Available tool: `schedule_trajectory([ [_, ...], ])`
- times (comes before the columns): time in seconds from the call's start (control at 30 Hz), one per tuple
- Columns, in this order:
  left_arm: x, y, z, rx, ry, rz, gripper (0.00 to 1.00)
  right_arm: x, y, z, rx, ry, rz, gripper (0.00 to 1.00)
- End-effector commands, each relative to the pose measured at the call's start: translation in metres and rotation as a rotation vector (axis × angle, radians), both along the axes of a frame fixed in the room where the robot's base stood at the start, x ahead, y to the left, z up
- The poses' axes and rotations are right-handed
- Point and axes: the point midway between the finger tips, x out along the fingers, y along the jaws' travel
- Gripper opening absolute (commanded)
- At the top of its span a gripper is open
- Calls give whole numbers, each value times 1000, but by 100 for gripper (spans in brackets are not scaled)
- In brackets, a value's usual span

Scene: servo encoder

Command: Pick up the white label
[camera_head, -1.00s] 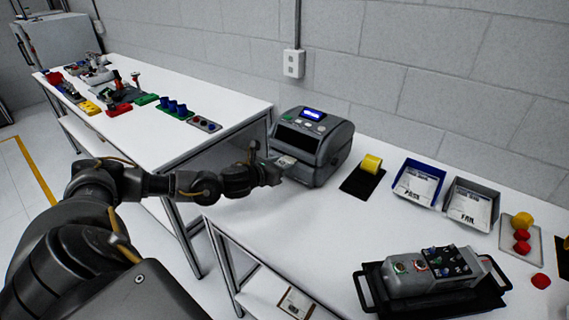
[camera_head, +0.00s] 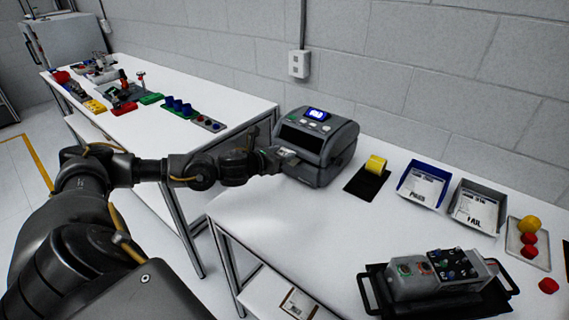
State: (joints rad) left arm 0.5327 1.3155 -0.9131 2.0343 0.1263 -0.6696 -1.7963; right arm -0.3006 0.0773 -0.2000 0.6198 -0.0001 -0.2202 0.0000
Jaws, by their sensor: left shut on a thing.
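The grey label printer (camera_head: 318,147) with a lit blue screen stands at the back left of the near white table. My left gripper (camera_head: 284,155) is at the printer's front left side, by its output slot. It is shut on a small pale piece at the slot, which looks like the white label (camera_head: 289,154). The label is mostly hidden by the fingers, and I cannot tell whether it is still touching the printer. My right gripper is not in view.
A yellow roll (camera_head: 375,165) on a black pad stands right of the printer. Beyond are a blue PASS tray (camera_head: 403,190), a grey FAIL tray (camera_head: 455,205) and a plate with coloured balls. A control box (camera_head: 440,275) sits on a black tray in front. The table's middle is clear.

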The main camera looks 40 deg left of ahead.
Motion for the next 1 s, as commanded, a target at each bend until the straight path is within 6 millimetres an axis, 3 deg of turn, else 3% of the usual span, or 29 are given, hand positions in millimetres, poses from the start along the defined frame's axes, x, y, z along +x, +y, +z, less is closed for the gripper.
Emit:
schedule_trajectory([
  [0.17,-40,8,45,11,-1,-1,24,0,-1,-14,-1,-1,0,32],
  [0.3,-71,14,53,9,2,-1,24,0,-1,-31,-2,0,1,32],
  [0.5,-101,18,69,6,2,-1,24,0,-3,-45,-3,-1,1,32],
  [0.7,-118,22,78,3,1,-1,24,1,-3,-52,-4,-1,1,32],
  [1.0,-125,22,83,0,1,-1,24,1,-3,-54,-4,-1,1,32],
])
